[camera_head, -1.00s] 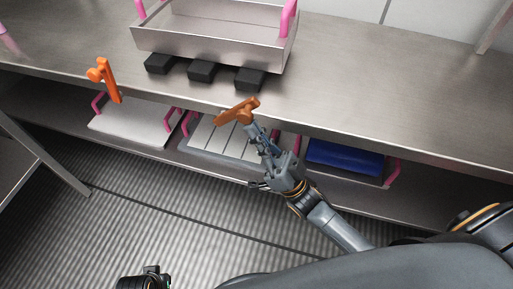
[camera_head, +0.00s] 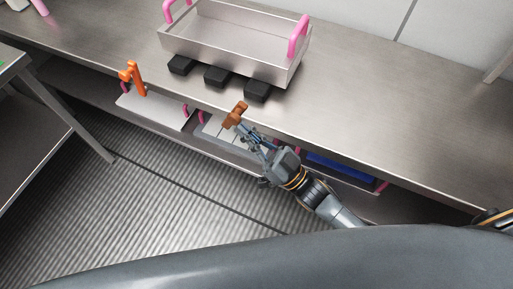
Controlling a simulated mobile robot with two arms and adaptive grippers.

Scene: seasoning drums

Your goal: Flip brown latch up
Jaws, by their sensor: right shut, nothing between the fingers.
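The brown latch (camera_head: 236,114) sits at the front edge of the steel table, left of the middle of the view. It now stands up at a tilt above the edge. My right gripper (camera_head: 247,132) is just below and in front of it, its fingers close to or touching the latch's lower end; I cannot tell which. The gripper is shut with nothing held, and the fingers partly hide the latch's base. An orange latch (camera_head: 135,79) stands upright at the table edge further left. My left gripper is not in view.
A steel tray with pink handles (camera_head: 232,47) stands on the table (camera_head: 375,105), with several black blocks (camera_head: 216,75) in front of it. Trays lie on the shelf below, including a white one (camera_head: 155,108) and one with blue contents (camera_head: 340,169). The table's right side is clear.

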